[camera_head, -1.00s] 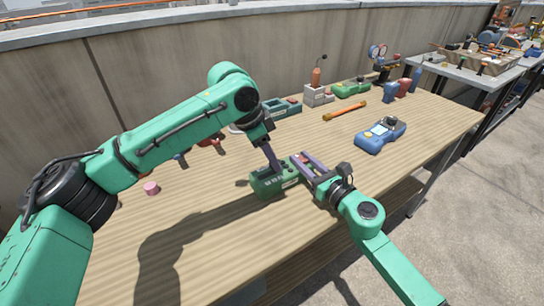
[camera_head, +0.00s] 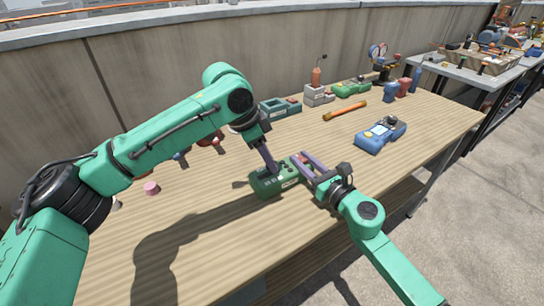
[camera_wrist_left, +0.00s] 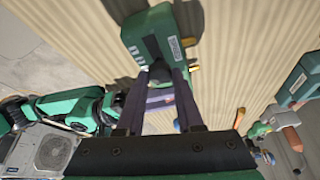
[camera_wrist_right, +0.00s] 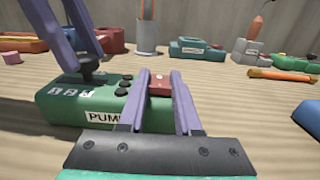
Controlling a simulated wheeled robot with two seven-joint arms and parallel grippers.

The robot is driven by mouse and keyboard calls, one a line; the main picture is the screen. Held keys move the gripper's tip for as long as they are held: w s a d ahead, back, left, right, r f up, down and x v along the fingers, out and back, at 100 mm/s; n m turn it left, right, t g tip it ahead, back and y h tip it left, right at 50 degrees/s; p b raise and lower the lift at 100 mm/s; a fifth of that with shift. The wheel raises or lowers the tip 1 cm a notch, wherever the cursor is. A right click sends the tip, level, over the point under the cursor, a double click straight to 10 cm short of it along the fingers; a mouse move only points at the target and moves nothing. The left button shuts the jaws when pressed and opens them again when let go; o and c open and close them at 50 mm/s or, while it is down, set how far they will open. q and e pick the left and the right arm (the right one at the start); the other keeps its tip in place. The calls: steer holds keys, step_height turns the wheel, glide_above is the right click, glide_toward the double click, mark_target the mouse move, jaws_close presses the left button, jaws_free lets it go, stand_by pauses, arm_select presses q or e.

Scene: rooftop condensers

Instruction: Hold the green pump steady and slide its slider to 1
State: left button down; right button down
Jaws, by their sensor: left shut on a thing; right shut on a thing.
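The green pump (camera_head: 268,188) stands on the wooden table, with a PUMP label on its side. It also shows in the left wrist view (camera_wrist_left: 142,30) and the right wrist view (camera_wrist_right: 60,110). My left gripper (camera_head: 270,166) reaches down from above and is shut on the black slider knob (camera_wrist_right: 90,66) on the pump's top. The knob stands near the rightmost of the small white marks (camera_wrist_right: 70,92) in the right wrist view; their figures are too small to read surely. My right gripper (camera_head: 300,160) is shut on the red block (camera_wrist_right: 158,86) at the pump's right end.
A blue device (camera_head: 380,136) stands to the right, and an orange stick (camera_head: 345,110) lies behind. The front table is clear.

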mark_target(266, 176)
arm_select(q)
steer(key=a, duration=0.1)
steer(key=s+a, duration=0.1)
steer(key=shift+s+a, duration=0.3)
steer(key=c, duration=0.5)
jaws_free()
steer(key=shift+d, duration=0.1)
steer(key=shift+c, duration=0.2)
steer(key=v, duration=1.2)
arm_select(e)
steer(key=c, duration=0.5)
jaws_free()
steer(key=shift+o, duration=0.2)
